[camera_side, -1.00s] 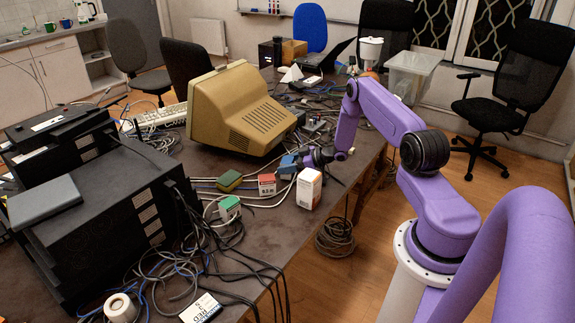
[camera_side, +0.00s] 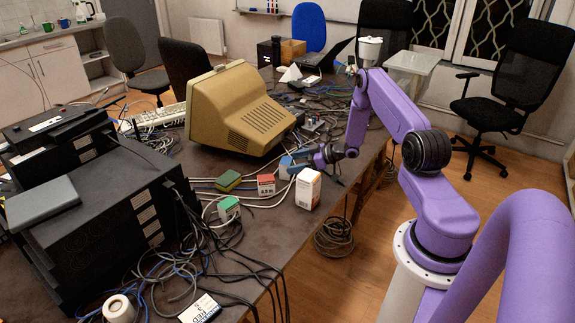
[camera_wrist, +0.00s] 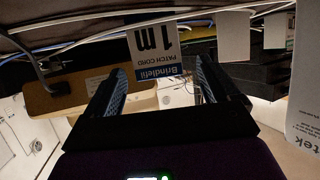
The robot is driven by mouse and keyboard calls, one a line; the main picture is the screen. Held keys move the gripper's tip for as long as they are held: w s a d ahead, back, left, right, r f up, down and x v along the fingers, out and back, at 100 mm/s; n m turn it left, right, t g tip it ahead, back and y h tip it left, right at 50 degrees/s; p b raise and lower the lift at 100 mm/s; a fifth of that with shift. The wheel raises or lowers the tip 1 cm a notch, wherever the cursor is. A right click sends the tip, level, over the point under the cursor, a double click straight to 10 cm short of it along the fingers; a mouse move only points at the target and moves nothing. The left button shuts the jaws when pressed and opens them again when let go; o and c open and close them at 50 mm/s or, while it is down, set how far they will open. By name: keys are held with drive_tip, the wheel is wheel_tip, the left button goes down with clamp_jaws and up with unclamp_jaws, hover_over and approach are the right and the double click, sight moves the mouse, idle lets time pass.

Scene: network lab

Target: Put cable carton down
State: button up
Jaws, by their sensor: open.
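The cable carton, a small blue and white box (camera_side: 286,169), stands on the table beside the white and orange carton. In the wrist view its face (camera_wrist: 158,50) reads "PATCH CORD 1m" upside down, since that picture is inverted. My gripper (camera_side: 306,155) is just to its right in the side view. In the wrist view the two fingers (camera_wrist: 160,82) are spread wide, with the carton ahead between their tips and clear space on both sides. Nothing is clasped. The carton's far side is hidden.
A white and orange carton (camera_side: 308,188), a red and white carton (camera_side: 266,185), a green box (camera_side: 228,181) and a green and white carton (camera_side: 229,208) stand close by. Loose cables run around them. A beige monitor (camera_side: 240,108) is behind. The table's right edge is near.

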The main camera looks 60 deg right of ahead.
drive_tip(key=v, duration=0.7)
drive_tip(key=w+a+r+n+g+h, duration=0.1)
drive_tip(key=w+a+r+g, duration=0.1)
drive_tip(key=w+a+r, duration=0.3)
drive_tip(key=w+a+r+n+g+h, duration=0.1)
drive_tip(key=w+a+r+n+g, duration=0.15)
drive_tip(key=a, duration=0.45)
drive_tip(key=s+a+r+g+h, duration=0.1)
drive_tip(key=a+r, duration=0.2)
drive_tip(key=a, duration=0.4)
drive_tip(key=s+a+r+h, duration=0.1)
drive_tip(key=a+r, duration=0.3)
drive_tip(key=a, duration=0.3)
drive_tip(key=s+a+r+n+g, duration=0.1)
drive_tip(key=s+a+r, duration=0.2)
drive_tip(key=s+a, duration=0.3)
drive_tip(key=s+a+r+n+g, duration=0.15)
drive_tip(key=s+a, duration=0.25)
drive_tip(key=s, duration=0.4)
drive_tip(key=s+r+n+g, duration=0.2)
drive_tip(key=s+r+g, duration=0.1)
drive_tip(key=s, duration=1.6)
drive_tip(key=shift+s+r+g+h, duration=0.2)
drive_tip(key=shift+s+g+h, duration=0.15)
drive_tip(key=shift+g, duration=0.25)
drive_tip(key=shift+w+a, duration=0.1)
drive_tip(key=shift+a, duration=0.05)
